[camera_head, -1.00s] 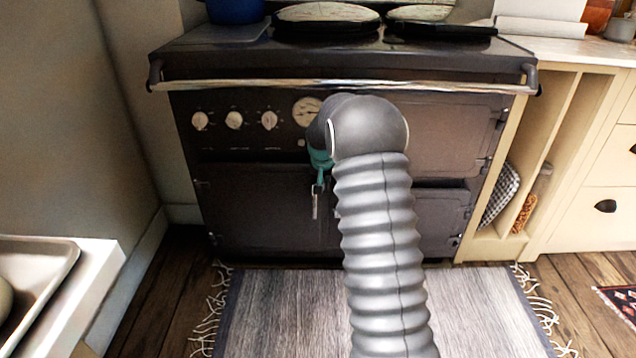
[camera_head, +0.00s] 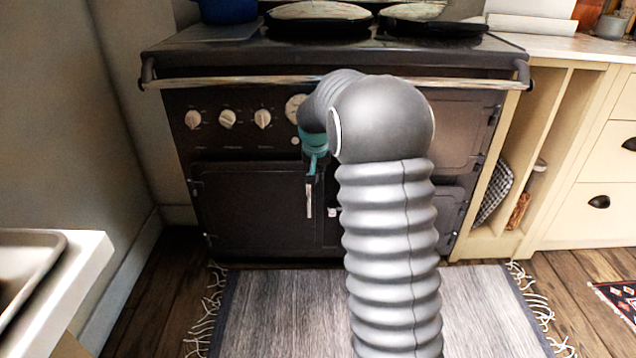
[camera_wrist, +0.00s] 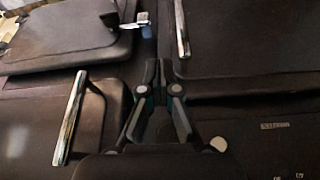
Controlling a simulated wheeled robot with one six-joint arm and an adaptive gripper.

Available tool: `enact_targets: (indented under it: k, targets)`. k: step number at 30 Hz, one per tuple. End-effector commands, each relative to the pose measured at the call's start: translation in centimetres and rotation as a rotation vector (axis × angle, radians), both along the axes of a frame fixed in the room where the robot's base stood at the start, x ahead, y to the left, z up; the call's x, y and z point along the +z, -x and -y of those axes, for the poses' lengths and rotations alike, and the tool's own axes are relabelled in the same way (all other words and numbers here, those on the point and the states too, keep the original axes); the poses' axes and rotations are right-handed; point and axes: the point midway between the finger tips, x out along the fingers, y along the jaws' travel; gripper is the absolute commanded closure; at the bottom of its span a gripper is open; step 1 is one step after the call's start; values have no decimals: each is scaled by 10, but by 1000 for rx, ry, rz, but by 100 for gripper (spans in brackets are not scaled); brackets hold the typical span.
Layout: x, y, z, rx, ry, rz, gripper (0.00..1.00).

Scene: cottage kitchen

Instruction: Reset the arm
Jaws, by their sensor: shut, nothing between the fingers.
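My gripper (camera_wrist: 155,72) is shut with nothing between its fingers, in the middle of the wrist view. In the head view my arm reaches up in front of a dark range cooker. A metal door handle (camera_wrist: 70,118) is left of the fingers in the wrist view, and another handle (camera_wrist: 181,28) is up to the right.
The cooker (camera_head: 250,210) has a front rail (camera_head: 230,82), with a blue pot (camera_head: 228,10) on top. A striped rug (camera_head: 270,310) lies before it. A white counter (camera_head: 75,265) with a tray (camera_head: 22,265) is at the left. Cream cabinets (camera_head: 590,150) stand at the right.

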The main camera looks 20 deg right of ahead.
Motion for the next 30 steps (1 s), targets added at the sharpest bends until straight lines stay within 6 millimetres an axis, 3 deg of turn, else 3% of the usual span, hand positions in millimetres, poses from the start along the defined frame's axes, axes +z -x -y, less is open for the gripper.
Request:
enact_targets:
  k: [6,15,20,30]
  targets:
    - [17,6,-3,0,0,-1,100]
    - [14,12,-5,57,10,-30,100]
    - [-15,52,-15,121,-7,-134,100]
    - [10,149,-51,240,-27,-192,100]
